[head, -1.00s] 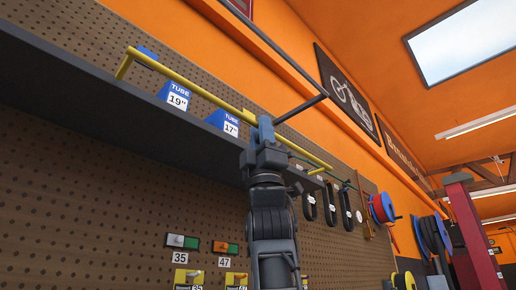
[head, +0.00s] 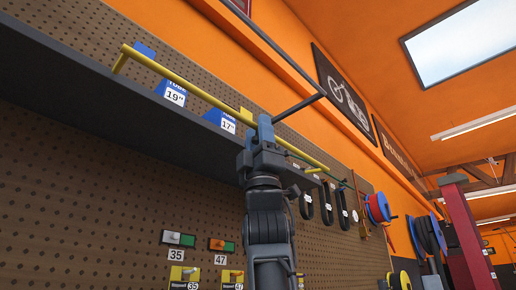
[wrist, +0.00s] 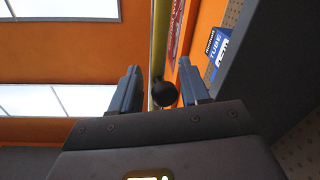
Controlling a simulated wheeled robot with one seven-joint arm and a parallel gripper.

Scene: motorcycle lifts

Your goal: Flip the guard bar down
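The yellow guard bar (head: 190,88) runs along the front of a dark shelf in the head view, with a short bent end piece at its left. It crosses in front of the blue tube boxes and covers part of their lettering. My gripper (head: 265,128) is at the bar's right half and hides a piece of it. In the wrist view, the bar (wrist: 159,45) passes between the two spread fingers of my gripper (wrist: 160,90). A dark round knob (wrist: 165,93) shows between the fingers. The fingers are open; contact with the bar cannot be told.
The dark shelf (head: 60,62) holds blue tube boxes (head: 172,93). A dark bent rod (head: 298,107) stands out above my gripper. Pegboard with hooks and labels lies below, and black loops (head: 326,203) hang to the right. Open room lies farther right.

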